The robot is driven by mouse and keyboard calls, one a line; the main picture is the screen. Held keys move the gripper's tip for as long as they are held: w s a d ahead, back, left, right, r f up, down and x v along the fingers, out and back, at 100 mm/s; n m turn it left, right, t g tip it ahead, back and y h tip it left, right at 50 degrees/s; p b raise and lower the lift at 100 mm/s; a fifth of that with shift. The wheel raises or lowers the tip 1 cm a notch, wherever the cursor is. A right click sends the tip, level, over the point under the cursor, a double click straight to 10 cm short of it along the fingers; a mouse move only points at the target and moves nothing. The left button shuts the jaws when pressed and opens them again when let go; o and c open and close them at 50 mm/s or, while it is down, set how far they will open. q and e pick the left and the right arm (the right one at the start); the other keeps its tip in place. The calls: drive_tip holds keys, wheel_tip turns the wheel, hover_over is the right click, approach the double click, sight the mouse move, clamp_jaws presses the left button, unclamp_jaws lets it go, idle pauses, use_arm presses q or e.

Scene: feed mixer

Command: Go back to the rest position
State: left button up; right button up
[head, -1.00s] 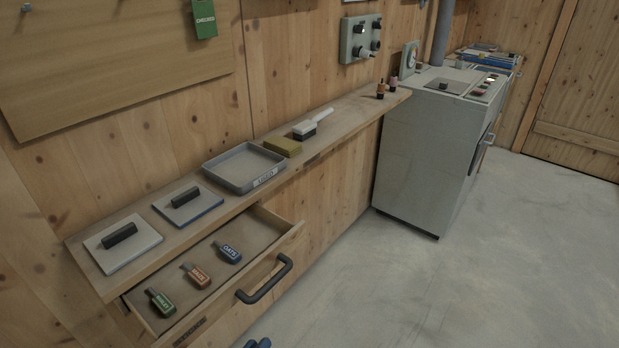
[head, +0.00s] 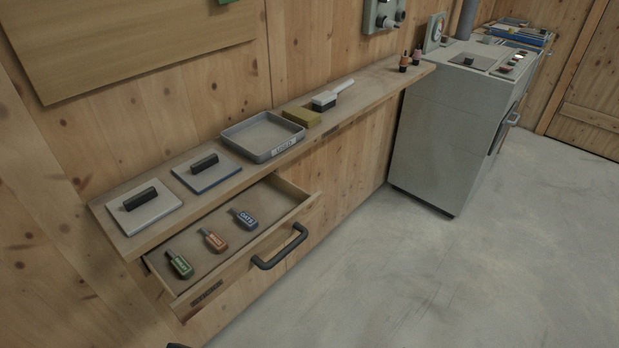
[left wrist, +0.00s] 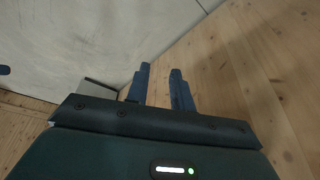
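My left gripper (left wrist: 160,88) shows in the left wrist view with its two blue fingers apart and nothing between them. Wooden boards are on the right of that view and a pale surface is at the upper left. My right gripper is not in view. In the head view, the drawer (head: 240,285) under the shelf stands open. Green, orange and blue OATS tags (head: 243,218) lie inside it, untouched by any gripper.
The wooden shelf (head: 350,108) holds two lidded plates, a grey tray (head: 230,136), a yellow sponge (head: 301,117) and a brush (head: 333,97). A grey machine (head: 440,140) stands at its far end. The concrete floor (head: 400,270) is clear.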

use_arm(q)
drive_tip(key=w+d+f+m+t+h+p, duration=0.1)
drive_tip(key=w+d+f+t+h, duration=0.2)
drive_tip(key=w+d+f+t, duration=0.1)
drive_tip(key=shift+w+d+f+t+p, duration=0.25)
drive_tip(key=shift+w+d+t, duration=0.4)
drive_tip(key=shift+d+t, duration=0.6)
